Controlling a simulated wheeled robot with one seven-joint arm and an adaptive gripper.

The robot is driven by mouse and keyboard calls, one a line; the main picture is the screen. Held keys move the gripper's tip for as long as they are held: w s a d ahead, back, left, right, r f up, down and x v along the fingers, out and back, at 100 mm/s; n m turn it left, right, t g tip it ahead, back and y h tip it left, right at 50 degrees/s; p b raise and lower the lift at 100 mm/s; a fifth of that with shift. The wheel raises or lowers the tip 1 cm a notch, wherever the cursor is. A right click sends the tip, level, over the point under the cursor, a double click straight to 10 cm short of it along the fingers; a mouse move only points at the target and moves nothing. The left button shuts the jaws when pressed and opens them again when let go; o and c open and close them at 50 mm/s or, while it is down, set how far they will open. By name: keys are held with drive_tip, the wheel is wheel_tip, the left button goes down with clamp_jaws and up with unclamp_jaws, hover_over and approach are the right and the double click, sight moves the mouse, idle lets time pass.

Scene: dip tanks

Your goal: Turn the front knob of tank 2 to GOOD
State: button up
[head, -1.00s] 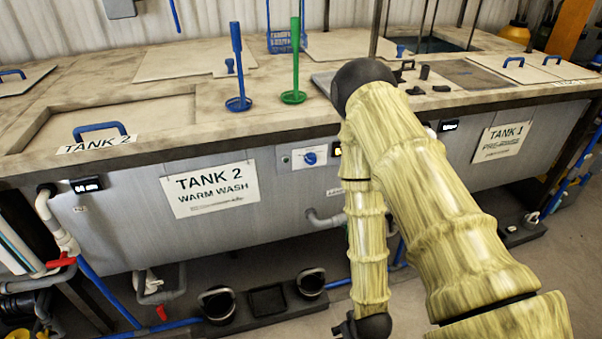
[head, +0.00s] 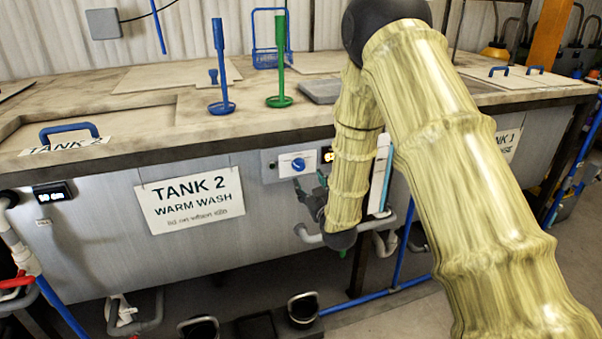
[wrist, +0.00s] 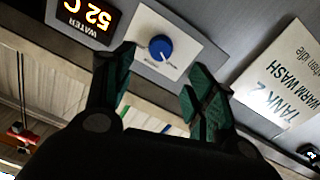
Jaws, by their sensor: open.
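The blue front knob (head: 298,164) of tank 2 sits on a white plate on the grey front wall. It also shows in the wrist view (wrist: 161,48), with a light pointer mark; the words around it are too small to read. The tank 2 sign (head: 190,201) hangs left of it. My gripper (head: 310,186) is just below the knob in the head view, partly hidden by my arm. In the wrist view my gripper (wrist: 158,75) is open and empty, its two green-padded fingers apart with the knob seen beyond the gap. The fingers appear clear of the knob.
An orange water display (wrist: 88,18) reading 52 C is beside the knob plate. The counter edge (head: 120,160) overhangs the panel. Grey pipes (head: 385,240) run below. Blue (head: 221,75) and green (head: 280,70) upright tools stand on the counter above.

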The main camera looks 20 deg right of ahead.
sight(300, 167)
drive_tip(key=w+p, duration=0.1)
drive_tip(key=w, duration=0.8)
drive_tip(key=shift+w+f, duration=0.1)
drive_tip(key=shift+w, duration=0.1)
drive_tip(key=c, duration=1)
